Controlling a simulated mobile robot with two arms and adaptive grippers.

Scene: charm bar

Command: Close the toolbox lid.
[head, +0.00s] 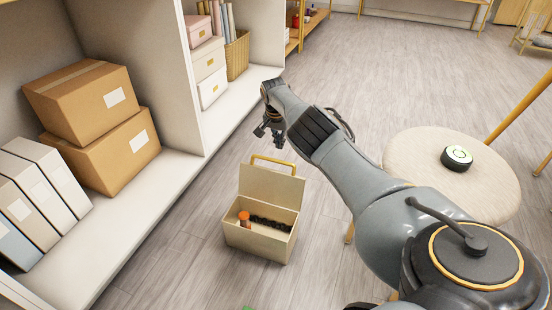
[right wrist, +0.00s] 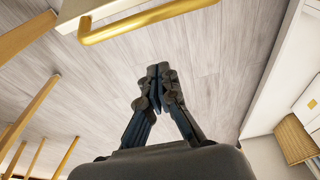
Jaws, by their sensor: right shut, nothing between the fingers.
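The toolbox (head: 256,240) is a cream box on the floor. Its lid (head: 270,186) stands open and upright at the back, with a yellow handle (head: 273,160) on its top edge. An orange-topped item and a dark chain-like item lie inside. My right gripper (head: 262,133) is above the floor behind the lid, apart from it, shut and empty. In the right wrist view the shut fingers (right wrist: 159,84) point at bare floor, and the yellow handle (right wrist: 140,22) crosses the top of the picture. My left gripper is not in view.
A shelf unit (head: 150,190) runs along the left, with cardboard boxes (head: 112,150) and white binders (head: 48,175). A round stool (head: 410,150) with a dark round device (head: 457,158) stands at the right.

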